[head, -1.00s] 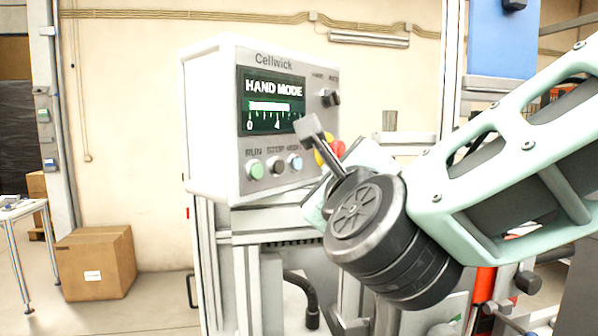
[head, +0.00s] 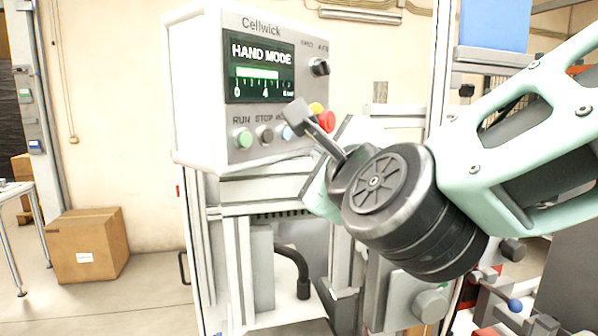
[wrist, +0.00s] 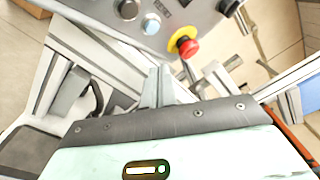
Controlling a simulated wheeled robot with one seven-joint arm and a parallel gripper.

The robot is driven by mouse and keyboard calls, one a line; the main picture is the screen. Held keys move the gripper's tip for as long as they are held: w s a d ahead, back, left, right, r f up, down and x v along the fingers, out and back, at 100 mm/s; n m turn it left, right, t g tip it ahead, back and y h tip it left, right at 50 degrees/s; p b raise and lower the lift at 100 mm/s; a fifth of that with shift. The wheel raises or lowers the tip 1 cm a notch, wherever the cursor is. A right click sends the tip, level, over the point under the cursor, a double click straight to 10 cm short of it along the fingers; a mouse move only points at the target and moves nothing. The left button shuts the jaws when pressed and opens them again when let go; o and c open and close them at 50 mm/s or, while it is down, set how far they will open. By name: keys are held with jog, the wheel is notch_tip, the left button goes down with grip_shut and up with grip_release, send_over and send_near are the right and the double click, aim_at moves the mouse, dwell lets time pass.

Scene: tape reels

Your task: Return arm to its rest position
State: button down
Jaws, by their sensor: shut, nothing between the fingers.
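My gripper (wrist: 163,72) shows in the wrist view with its pale fingers together and nothing between them. It points toward the lower edge of the control panel, apart from it as far as I can tell. In the head view my mint-green arm reaches in from the right, with its dark round wrist joint in front of the machine frame. The fingers are hidden there behind my wrist. The Cellwick control box (head: 190,95) stands behind and left of my wrist, its screen (head: 262,68) reading HAND MODE.
The panel carries a green button (head: 243,139) and a red knob (head: 326,121), also in the wrist view (wrist: 188,48). The machine frame (head: 200,260) stands below. A cardboard box (head: 88,245) sits on the floor at left, beside a table (head: 14,190). Floor between box and machine is clear.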

jog(key=s+a+f+n+g+y+b, duration=0.1)
jog(key=s+f+n+g, duration=0.35)
jog(key=f+n, duration=0.4)
jog(key=s+a+f+n+g+y+b, duration=0.1)
jog(key=s+f+n+g+y, duration=0.15)
jog(key=f+n+g, duration=0.4)
jog(key=s+d+f+n+g+h+b, duration=0.2)
jog(key=s+d+f+n+g+h, duration=0.4)
jog(key=s+d+f+n, duration=0.8)
jog(key=shift+s+d+f+h, duration=0.2)
jog(key=shift+s+f+h, duration=0.15)
jog(key=shift+f+h, duration=0.4)
